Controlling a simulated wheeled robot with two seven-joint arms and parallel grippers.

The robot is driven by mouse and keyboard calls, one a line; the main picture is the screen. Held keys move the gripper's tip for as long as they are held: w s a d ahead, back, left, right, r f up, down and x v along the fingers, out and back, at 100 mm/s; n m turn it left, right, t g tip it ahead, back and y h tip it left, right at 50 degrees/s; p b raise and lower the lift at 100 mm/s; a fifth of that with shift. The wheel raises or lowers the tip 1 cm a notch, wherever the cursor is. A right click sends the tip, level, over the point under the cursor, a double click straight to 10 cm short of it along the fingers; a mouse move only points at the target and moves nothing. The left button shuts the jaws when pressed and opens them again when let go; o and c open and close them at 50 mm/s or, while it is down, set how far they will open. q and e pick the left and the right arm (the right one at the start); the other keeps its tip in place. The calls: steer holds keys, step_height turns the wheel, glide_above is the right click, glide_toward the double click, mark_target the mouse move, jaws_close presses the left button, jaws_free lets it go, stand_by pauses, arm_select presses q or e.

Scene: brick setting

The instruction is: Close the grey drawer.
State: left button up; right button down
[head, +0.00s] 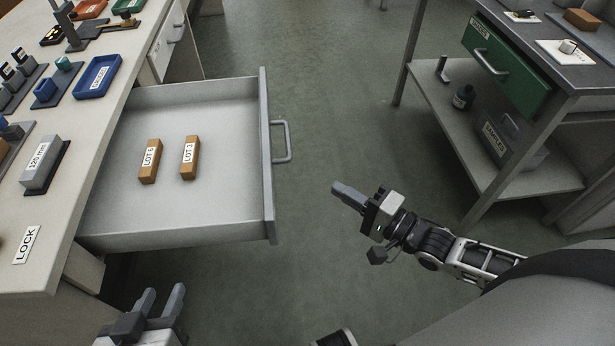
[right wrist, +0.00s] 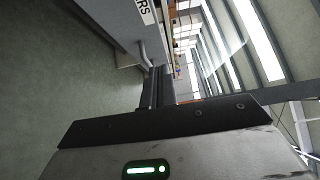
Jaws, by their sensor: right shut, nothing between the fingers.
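The grey drawer (head: 190,105) is pulled far out of the left bench in the head view. Its front panel (head: 267,160) faces right and carries a grey bar handle (head: 284,142). Two brown blocks, labelled LOT 6 (head: 150,160) and LOT 3 (head: 189,157), lie inside it. My right gripper (head: 345,193) is shut and empty, to the right of the drawer front and clear of the handle. In the right wrist view its fingers (right wrist: 156,88) show together. My left gripper (head: 162,300) has its fingers apart, below the drawer's near side in the picture, with nothing between them.
The left bench top (head: 85,205) holds a blue tray (head: 97,76), a labelled grey block (head: 42,160) and a LOCK label (head: 26,244). A white drawer (head: 163,48) sits farther along. A bench with a green drawer (head: 505,70) stands right. Open floor (head: 330,90) lies between.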

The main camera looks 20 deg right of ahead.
steer(key=s+a+x, duration=0.1)
steer(key=a+x, duration=0.1)
steer(key=x, duration=1)
steer(key=shift+a+b, duration=0.4)
steer(key=shift+b, duration=0.05)
steer(key=shift+a, duration=0.1)
